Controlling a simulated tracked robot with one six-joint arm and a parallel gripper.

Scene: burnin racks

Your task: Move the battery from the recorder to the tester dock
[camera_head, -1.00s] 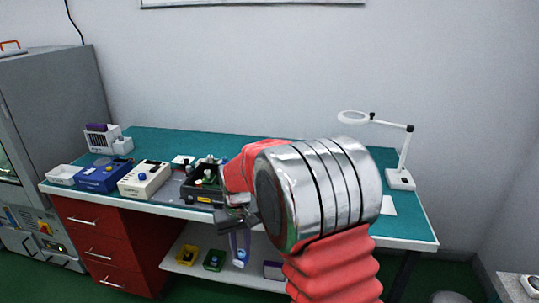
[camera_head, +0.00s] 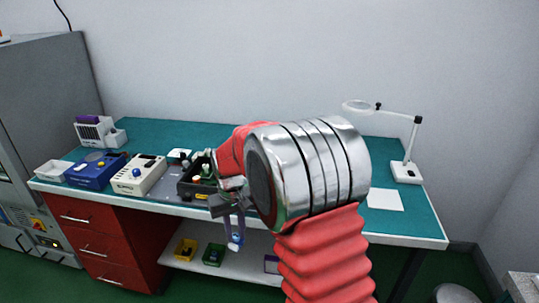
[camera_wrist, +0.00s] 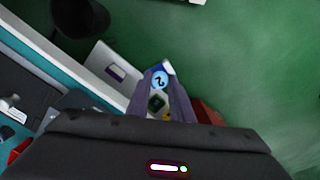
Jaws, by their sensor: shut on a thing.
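My gripper (camera_head: 236,240) hangs in front of the workbench's front edge, fingers pointing down. It is shut on a small blue piece with a white end, likely the battery (camera_wrist: 160,81), which shows a round light-blue mark with a "2" in the wrist view. On the bench's left part stand a blue device (camera_head: 95,168) with a round top feature and a cream device (camera_head: 142,174) with a blue knob. I cannot tell for sure which is the recorder or the tester dock. My arm hides part of the bench's middle.
A black open tray (camera_head: 186,188) with small parts lies right of the cream device. A white tray (camera_head: 52,171) and a white rack (camera_head: 92,132) are at the left. A magnifier lamp (camera_head: 406,171) stands at the right. Small bins, yellow (camera_head: 186,249) and green (camera_head: 213,255), sit on the lower shelf.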

